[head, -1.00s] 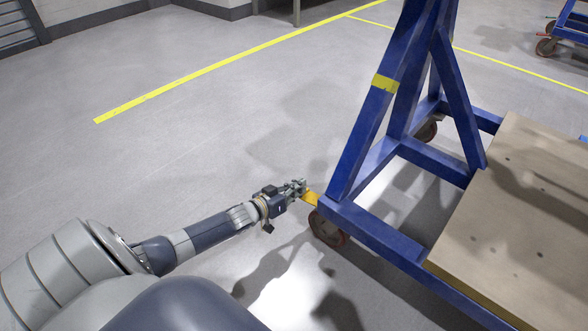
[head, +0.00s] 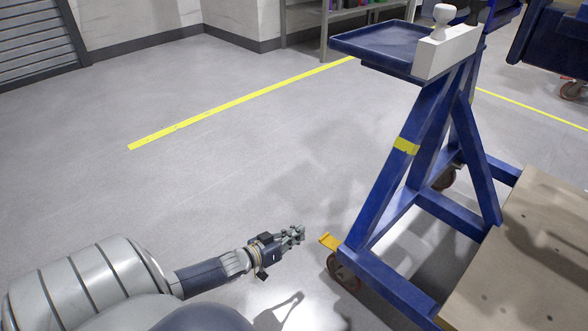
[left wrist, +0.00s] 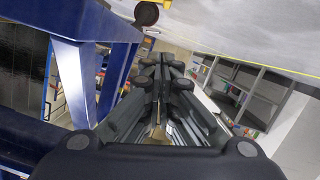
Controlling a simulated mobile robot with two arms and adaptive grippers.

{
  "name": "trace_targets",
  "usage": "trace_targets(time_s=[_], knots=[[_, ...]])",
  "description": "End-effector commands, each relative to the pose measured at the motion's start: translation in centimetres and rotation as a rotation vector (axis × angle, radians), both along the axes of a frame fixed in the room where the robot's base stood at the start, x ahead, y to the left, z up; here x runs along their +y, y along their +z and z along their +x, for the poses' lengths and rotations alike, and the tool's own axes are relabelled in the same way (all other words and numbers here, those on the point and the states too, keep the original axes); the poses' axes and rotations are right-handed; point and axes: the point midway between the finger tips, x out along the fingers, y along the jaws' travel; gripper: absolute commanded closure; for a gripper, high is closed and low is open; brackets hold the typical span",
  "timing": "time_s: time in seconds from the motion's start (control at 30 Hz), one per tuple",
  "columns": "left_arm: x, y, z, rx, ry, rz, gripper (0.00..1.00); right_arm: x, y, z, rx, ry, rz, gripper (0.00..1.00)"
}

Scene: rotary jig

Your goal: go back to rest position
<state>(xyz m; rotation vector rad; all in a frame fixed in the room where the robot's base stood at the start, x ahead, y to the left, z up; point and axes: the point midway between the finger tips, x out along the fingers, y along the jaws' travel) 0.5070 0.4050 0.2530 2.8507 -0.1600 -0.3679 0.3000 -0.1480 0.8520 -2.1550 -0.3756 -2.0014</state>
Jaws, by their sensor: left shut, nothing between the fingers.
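My left gripper (head: 297,235) is shut and empty in the head view, held above the floor to the left of the blue jig frame (head: 385,200). It is apart from the yellow pedal (head: 329,242) at the caster of the jig. In the left wrist view the shut fingers (left wrist: 160,75) fill the middle, with a blue frame beam (left wrist: 75,70) to their left. My right gripper is not in view.
A blue tray (head: 375,47) and a white block with a knob (head: 446,52) top the jig. A tan board (head: 530,250) lies on its base at the right. A shelf (head: 335,12) stands at the back. The floor (head: 230,180) to the left is clear.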

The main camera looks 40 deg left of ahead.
Motion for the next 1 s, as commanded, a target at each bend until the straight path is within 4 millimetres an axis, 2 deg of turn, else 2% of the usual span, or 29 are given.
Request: trace_targets(time_s=[0.13,0.37,0.47,0.53,0.57,0.67,0.7,0.77,0.9,0.97,1.0], knots=[[0.1,0.3,-0.8,-0.001,0.001,-0.001,1.00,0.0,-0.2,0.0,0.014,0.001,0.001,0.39],[-0.1,0.3,-0.9,-0.005,-0.002,-0.001,1.00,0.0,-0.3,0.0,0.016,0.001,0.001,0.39],[-1.8,1.3,-0.6,-0.035,-0.026,-0.009,1.00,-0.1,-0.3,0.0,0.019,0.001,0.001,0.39],[-4.4,3.0,-0.2,-0.086,-0.061,-0.019,1.00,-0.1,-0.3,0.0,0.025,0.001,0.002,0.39],[-5.7,4.1,0.0,-0.114,-0.080,-0.024,1.00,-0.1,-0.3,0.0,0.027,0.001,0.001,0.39],[-11.2,8.7,0.3,-0.242,-0.148,-0.046,1.00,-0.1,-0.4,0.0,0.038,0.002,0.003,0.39],[-13.4,10.9,0.2,-0.302,-0.173,-0.052,1.00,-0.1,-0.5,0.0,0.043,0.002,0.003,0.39],[-16.4,14.5,-0.1,-0.396,-0.206,-0.064,1.00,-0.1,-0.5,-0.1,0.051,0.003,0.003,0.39],[-22.1,23.5,-1.8,-0.628,-0.251,-0.088,1.00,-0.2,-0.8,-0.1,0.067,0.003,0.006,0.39],[-24.0,27.6,-3.0,-0.731,-0.255,-0.097,1.00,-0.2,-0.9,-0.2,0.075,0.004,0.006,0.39],[-25.0,30.4,-3.9,-0.802,-0.253,-0.102,1.00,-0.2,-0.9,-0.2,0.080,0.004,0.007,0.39]])
